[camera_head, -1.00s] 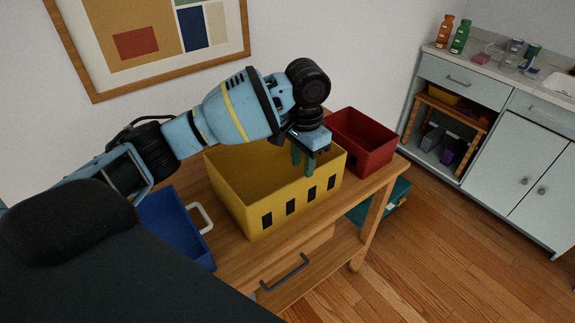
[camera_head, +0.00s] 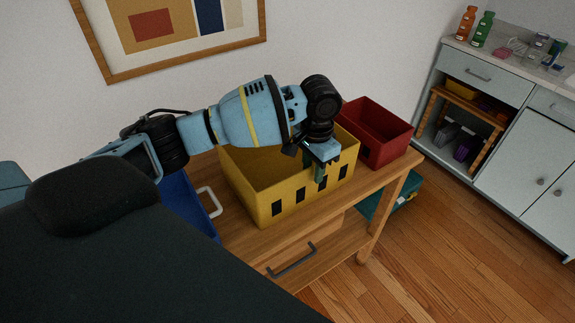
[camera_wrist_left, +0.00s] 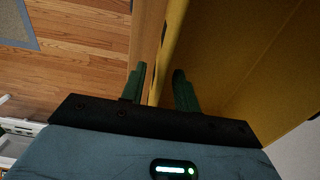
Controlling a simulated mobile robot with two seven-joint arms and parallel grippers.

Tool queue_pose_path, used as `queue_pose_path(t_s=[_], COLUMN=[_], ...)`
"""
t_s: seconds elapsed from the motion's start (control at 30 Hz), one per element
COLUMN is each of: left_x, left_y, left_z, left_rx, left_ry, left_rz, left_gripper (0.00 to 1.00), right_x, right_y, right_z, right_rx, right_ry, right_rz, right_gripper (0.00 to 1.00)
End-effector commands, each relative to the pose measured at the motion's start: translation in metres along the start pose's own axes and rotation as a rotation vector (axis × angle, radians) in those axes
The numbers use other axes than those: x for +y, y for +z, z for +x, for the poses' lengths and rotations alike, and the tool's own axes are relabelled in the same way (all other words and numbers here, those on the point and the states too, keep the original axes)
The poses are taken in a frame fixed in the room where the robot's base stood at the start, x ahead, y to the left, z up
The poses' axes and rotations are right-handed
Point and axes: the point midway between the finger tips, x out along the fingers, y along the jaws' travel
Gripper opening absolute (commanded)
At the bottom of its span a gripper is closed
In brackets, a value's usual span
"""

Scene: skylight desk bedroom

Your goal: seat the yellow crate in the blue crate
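The yellow crate (camera_head: 288,204) stands upright on the wooden table, open at the top, with dark slots along its front wall. The blue crate (camera_head: 183,200) is to its left, partly hidden behind my own body and arm; a white handle (camera_head: 211,199) shows at its right side. My left gripper (camera_head: 318,172) points down at the front wall of the yellow crate, right of its middle. In the left wrist view its two fingers (camera_wrist_left: 160,90) stand apart on either side of the yellow wall, with a gap showing. My right gripper is out of view.
A red crate (camera_head: 392,153) stands on the table behind and right of the yellow crate. The table (camera_head: 240,225) has a drawer with a grey handle (camera_head: 291,262). A teal case (camera_head: 405,196) lies below on the right. A cabinet (camera_head: 530,165) stands at the far right.

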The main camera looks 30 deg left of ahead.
Motion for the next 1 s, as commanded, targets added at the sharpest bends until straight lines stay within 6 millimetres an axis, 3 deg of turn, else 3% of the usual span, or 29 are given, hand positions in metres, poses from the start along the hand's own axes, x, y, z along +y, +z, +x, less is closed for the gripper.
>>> queue_pose_path(t_s=[0.13,0.37,0.63,1.0], left_x=[-0.0002,-0.0002,-0.0002,-0.0003], left_y=[0.0004,0.0,0.0,0.0], left_z=[0.0134,0.0142,0.0139,0.0136], left_rx=[-0.001,0.002,0.002,0.002], left_ry=[0.0,-0.001,-0.001,-0.001], left_rz=[0.0,0.0,0.0,-0.001], left_gripper=[0.31,0.31,0.0,0.0], right_x=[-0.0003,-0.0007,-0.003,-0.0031], right_y=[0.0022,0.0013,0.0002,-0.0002], right_z=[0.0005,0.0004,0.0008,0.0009], right_rx=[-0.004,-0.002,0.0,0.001], right_ry=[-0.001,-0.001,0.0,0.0], right_rz=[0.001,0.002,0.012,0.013], right_gripper=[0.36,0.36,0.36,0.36])
